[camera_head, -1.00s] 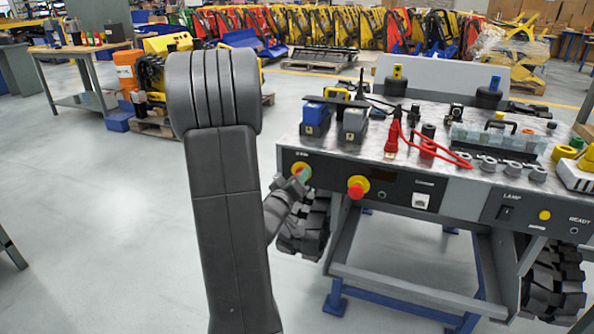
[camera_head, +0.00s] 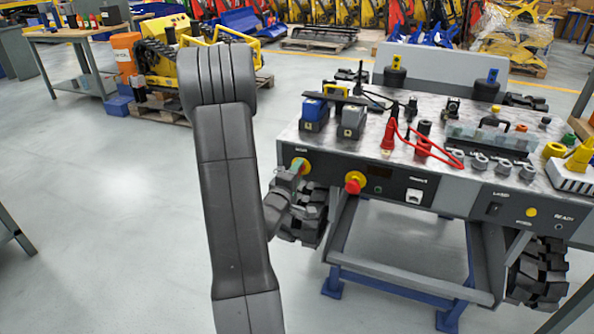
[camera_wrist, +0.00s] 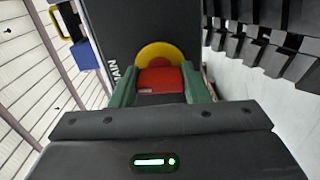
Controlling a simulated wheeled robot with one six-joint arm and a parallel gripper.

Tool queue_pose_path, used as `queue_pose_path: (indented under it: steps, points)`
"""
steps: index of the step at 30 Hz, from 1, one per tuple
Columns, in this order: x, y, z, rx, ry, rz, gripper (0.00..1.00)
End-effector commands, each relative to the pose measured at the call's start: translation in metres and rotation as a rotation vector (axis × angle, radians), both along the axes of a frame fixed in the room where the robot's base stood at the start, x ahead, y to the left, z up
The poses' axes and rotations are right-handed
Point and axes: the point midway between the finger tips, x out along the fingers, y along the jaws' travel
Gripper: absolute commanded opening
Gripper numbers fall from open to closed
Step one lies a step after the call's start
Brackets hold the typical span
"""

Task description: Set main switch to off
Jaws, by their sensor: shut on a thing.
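The main switch (camera_wrist: 155,50) is a red knob on a yellow disc, on a dark panel lettered MAIN in the wrist view. My gripper (camera_wrist: 160,83) has its two green fingers on either side of the red knob, shut on it. A white mark shows on the knob's lower face. In the head view the main switch (camera_head: 297,162) is at the left end of the bench's front panel, partly covered by my gripper (camera_head: 303,167). Its exact setting cannot be told.
A red emergency-type button (camera_head: 353,186) on a yellow ring sits right of the switch. The bench top (camera_head: 465,125) carries blue and grey boxes, red cables and small fittings. A tracked carrier stands behind my arm. Open floor (camera_head: 110,220) lies to the left.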

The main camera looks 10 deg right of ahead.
Motion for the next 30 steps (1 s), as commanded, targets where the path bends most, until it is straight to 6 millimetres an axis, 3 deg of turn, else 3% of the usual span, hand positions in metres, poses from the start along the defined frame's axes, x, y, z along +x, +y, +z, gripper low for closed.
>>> queue_pose_path:
  steps: [19, 20, 23, 30]
  points:
    - [-0.0009, -0.0002, -0.0013, -0.041, 0.032, -0.001, 0.19]
    - [-0.0009, -0.0002, -0.0013, -0.041, 0.032, -0.001, 0.46]
    - [-0.0006, -0.0002, -0.001, -0.042, 0.031, -0.001, 0.64]
    - [-0.0004, -0.0001, -0.0004, -0.042, 0.029, 0.0, 0.64]
